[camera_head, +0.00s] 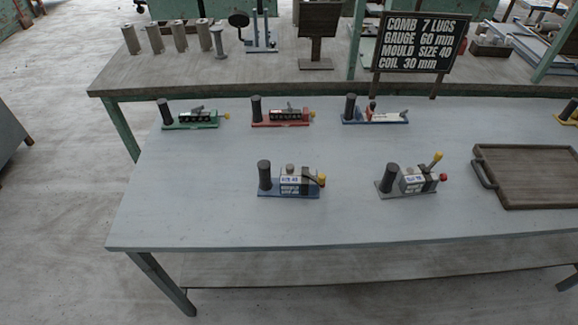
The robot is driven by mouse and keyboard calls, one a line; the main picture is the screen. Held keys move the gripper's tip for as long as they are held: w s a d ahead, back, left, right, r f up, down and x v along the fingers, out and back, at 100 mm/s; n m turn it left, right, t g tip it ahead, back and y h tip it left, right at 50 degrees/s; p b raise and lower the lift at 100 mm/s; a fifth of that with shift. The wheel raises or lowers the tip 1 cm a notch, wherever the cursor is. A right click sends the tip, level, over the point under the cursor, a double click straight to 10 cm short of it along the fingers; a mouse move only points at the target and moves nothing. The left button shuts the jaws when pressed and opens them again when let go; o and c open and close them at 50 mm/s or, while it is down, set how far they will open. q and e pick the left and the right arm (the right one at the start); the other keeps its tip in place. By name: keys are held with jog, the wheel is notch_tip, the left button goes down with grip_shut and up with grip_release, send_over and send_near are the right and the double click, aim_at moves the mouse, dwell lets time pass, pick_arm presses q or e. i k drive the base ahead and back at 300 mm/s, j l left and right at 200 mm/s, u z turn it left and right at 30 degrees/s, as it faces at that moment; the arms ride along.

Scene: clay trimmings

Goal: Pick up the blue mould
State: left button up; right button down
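A blue-based device (300,193) stands in the front row of the table, left of centre. It has a dark upright cylinder at its left, a grey block with a white size label, and a yellow knob at its right. The label is too small to read surely. A second blue-based device (387,119) stands in the back row, with a dark cylinder and a pale strip. Neither of my grippers is in view.
The grey table (200,225) also holds a grey-based device (405,192), green (195,121) and red (280,120) devices, and a brown tray (535,195) at right. A sign (418,43) reads "MOULD SIZE 40". The table's front left is clear.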

aim_at(291, 183)
jog(key=i+l+u, duration=0.1)
jog(key=l, duration=0.2)
jog(key=i+l+u, duration=0.15)
jog(key=l, duration=0.2)
jog(key=i+l+u, duration=0.1)
jog(key=l, duration=0.25)
jog(key=i+l+u, duration=0.15)
jog(key=l, duration=0.2)
jog(key=k, duration=0.05)
